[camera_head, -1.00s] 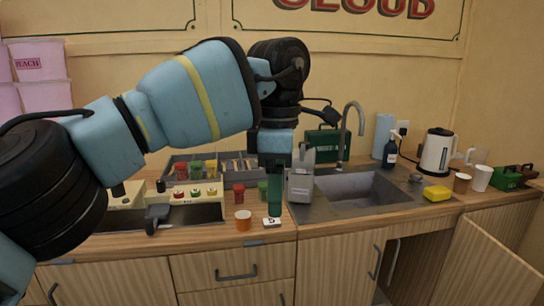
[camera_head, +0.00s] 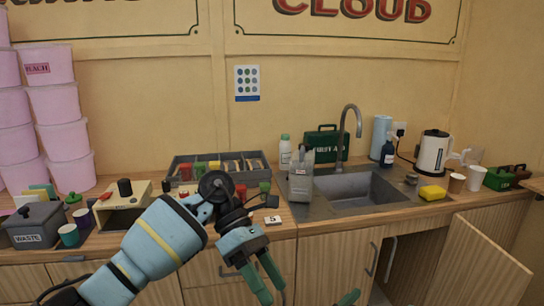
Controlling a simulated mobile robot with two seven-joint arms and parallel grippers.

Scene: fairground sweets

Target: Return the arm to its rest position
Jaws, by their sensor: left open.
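My left arm comes in from the lower left, bent low in front of the counter. Its gripper (camera_head: 272,292) points down in front of the cabinet doors, below the worktop edge. Its green fingers are apart with nothing between them. A green tip (camera_head: 348,298) at the bottom edge looks like a fingertip of my right gripper; the rest is out of view, so its state does not show.
The left wrist is close to the counter edge, by a white number card (camera_head: 272,219) and red jar (camera_head: 241,192). The sink (camera_head: 360,188) lies right. A cabinet door (camera_head: 470,258) hangs open at lower right. A grey waste bin (camera_head: 38,226) stands left.

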